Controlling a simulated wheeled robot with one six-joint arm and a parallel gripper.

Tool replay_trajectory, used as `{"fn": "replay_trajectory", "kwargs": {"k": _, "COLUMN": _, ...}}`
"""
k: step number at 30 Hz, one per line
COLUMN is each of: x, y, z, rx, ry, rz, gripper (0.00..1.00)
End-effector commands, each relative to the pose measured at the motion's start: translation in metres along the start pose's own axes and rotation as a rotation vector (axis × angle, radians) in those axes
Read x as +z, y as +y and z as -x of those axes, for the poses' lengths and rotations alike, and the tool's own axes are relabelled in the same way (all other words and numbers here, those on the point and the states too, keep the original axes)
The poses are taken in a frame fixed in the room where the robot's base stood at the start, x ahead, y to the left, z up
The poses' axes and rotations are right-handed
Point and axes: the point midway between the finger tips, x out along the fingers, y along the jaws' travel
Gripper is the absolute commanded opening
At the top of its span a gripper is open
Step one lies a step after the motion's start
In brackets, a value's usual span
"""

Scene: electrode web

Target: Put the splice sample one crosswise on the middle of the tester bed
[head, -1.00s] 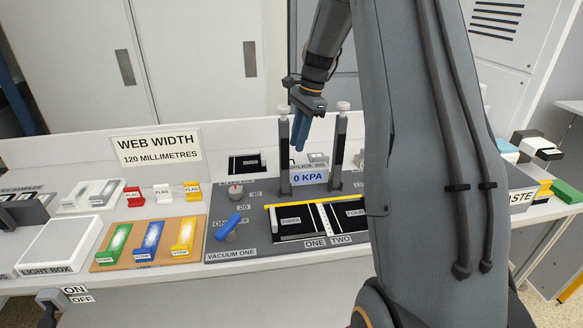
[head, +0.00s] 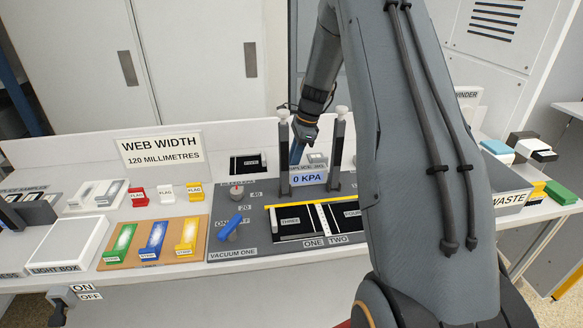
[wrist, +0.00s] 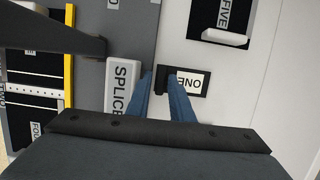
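A small black piece with a white label reading ONE (wrist: 190,82) lies on the bench in the wrist view; I take it for splice sample one. My gripper (wrist: 161,77) points down at it, its two blue fingers apart on either side of the piece's dark left end. I see no firm grip on it. In the head view my gripper (head: 297,150) is low behind the 0 KPA display, between two dark posts. The sample cannot be made out there. I cannot tell which thing is the tester bed.
The vacuum plate (head: 240,205) with a blue lever (head: 229,228) lies in front of the posts (head: 284,150). A dark piece marked FIVE (wrist: 222,22) is near my gripper. Flags, coloured blocks and a light box (head: 68,243) fill the left bench.

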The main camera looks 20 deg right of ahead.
Motion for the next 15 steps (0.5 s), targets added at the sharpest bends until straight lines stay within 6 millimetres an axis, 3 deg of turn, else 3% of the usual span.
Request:
{"fn": "replay_trajectory", "kwargs": {"k": 7, "x": 0.0002, "y": -0.0001, "z": -0.0019, "rx": 0.000, "ry": 0.000, "rz": 0.001, "gripper": 0.20}}
{"fn": "replay_trajectory", "kwargs": {"k": 11, "x": 0.0002, "y": -0.0001, "z": -0.0018, "rx": 0.000, "ry": 0.000, "rz": 0.001, "gripper": 0.00}}
{"fn": "replay_trajectory", "kwargs": {"k": 15, "x": 0.0002, "y": -0.0002, "z": -0.0015, "rx": 0.000, "ry": 0.000, "rz": 0.001, "gripper": 0.00}}
